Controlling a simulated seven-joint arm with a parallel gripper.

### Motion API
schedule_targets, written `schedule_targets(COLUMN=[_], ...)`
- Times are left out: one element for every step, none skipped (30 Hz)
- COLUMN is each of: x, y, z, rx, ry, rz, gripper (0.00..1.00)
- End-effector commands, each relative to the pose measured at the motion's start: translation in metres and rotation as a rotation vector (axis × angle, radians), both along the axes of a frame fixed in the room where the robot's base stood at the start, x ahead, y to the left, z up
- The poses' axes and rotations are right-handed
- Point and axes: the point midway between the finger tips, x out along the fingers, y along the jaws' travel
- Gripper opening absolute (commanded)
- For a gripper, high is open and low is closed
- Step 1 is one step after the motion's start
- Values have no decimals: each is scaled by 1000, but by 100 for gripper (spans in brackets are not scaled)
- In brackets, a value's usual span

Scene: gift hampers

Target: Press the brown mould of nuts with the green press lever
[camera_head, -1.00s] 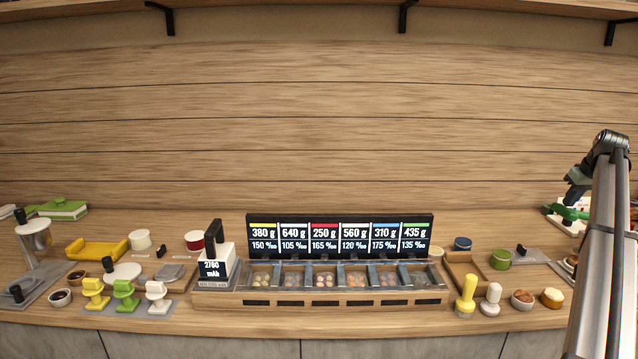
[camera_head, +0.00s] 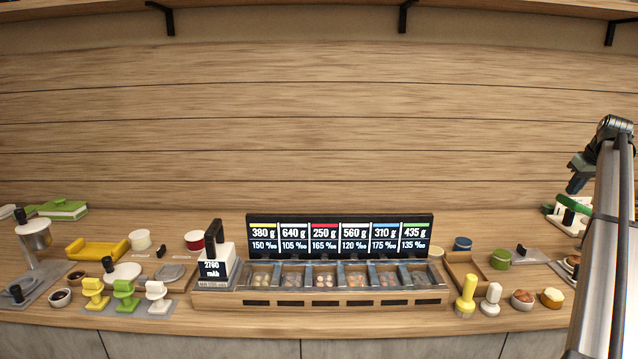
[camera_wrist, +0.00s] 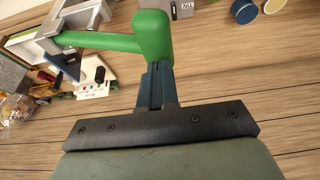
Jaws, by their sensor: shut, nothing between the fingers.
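The green press lever (camera_head: 574,205) is at the far right in the head view, slanting with its left end higher. In the wrist view the lever (camera_wrist: 105,43) runs across the upper left from a grey metal bracket and ends in a thick green knob. My gripper (camera_wrist: 154,70) is shut and empty, its fingertips right by the knob; whether they touch it I cannot tell. In the head view my gripper (camera_head: 573,187) is just above the lever. I cannot make out the brown mould; my arm covers part of the press area.
A white stand with a black knob (camera_wrist: 98,75) lies below the lever in the wrist view. My arm hides the counter's right end. The wall behind is bare.

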Motion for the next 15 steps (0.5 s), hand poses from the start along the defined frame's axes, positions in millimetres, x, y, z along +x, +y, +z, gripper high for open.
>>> schedule_targets(x=[0,0,0,0,0,0,0,0,0,0,0,1,1,1,1], y=[0,0,0,0,0,0,0,0,-1,-1,-1,-1,-1,-1,-1], z=[0,0,1,1,2,4,6,7,10,12,15,18,20,23,26], rx=[0,0,0,0,0,0,0,0,0,0,0,0,0,0,0], ry=[0,0,0,0,0,0,0,0,0,0,0,0,0,0,0], rz=[0,0,0,0,0,0,0,0,0,0,0,0,0,0,0], gripper=[0,0,0,0,0,0,0,0,0,0,0,0,0,0,0])
